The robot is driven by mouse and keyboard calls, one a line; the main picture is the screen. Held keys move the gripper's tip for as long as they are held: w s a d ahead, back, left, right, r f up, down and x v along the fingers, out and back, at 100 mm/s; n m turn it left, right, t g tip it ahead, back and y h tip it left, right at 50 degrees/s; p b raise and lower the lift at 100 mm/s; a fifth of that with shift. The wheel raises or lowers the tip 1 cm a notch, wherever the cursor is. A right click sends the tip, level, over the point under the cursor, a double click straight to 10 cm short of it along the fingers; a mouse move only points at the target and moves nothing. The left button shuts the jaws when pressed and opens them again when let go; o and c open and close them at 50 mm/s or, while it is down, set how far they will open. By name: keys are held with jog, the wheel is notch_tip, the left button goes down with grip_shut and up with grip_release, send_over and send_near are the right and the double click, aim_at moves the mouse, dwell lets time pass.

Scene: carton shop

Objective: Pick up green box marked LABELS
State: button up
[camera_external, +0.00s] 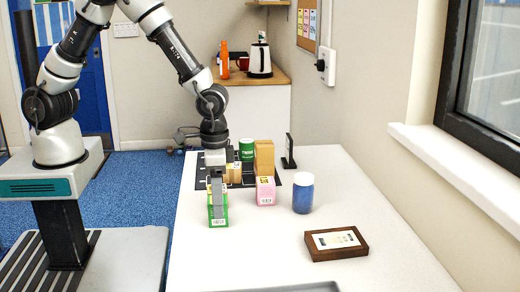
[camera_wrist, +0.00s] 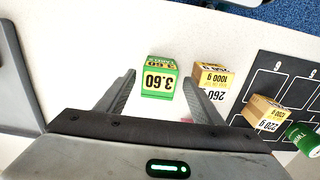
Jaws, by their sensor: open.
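A green box (camera_external: 218,223) with a white and yellow face stands on the white table, near its left side. In the wrist view my gripper (camera_wrist: 164,74) is open, with one finger on each side of the box. A gap shows on both sides, so it is not gripped.
A pink box (camera_external: 265,191), a blue jar (camera_external: 303,194), a tall tan box (camera_external: 264,157) and a green can (camera_external: 247,147) stand nearby. A brown wooden frame (camera_external: 312,249) lies on the front table.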

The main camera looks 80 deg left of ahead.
notch_tip(320, 180, down, 3)
jog(key=shift+d+f, duration=0.1)
jog(key=shift+f, duration=0.05)
jog(key=shift+c, duration=0.4)
jog(key=c, duration=1.1)
